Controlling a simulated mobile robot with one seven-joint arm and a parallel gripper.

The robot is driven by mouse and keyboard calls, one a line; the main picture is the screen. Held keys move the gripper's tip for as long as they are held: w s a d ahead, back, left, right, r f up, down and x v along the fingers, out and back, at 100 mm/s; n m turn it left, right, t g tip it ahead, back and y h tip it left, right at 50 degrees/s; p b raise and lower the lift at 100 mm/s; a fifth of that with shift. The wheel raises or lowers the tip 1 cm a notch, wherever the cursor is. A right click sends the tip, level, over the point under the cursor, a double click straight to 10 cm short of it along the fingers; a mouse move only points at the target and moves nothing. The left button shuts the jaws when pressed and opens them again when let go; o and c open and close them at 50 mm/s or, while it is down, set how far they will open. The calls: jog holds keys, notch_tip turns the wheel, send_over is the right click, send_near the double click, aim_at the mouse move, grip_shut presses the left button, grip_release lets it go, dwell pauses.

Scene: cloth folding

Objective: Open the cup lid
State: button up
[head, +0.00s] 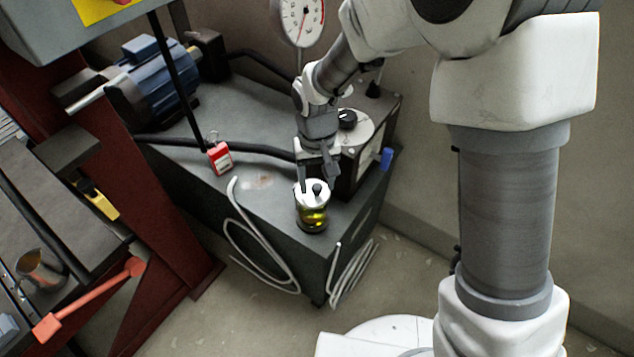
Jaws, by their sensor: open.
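The cup (314,219) is a short, clear jar with yellow-green contents, standing upright near the front corner of a dark cabinet top. Its white lid (311,199) sits on top and has a dark round knob (317,189) in the middle. My gripper (318,184) points down at the lid from above, with its fingers apart on either side of the knob. The fingers are open. Whether a fingertip touches the lid or knob cannot be told from this view.
The dark cabinet (262,212) holds a control box (367,150) with a dial right behind the cup, a blue motor (158,85) and a red padlock tag (219,156). Pale hoses (240,240) hang at its front. A red frame (160,220) stands left.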

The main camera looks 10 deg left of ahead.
jog(key=shift+c, duration=0.2)
grip_shut()
dwell(1.3)
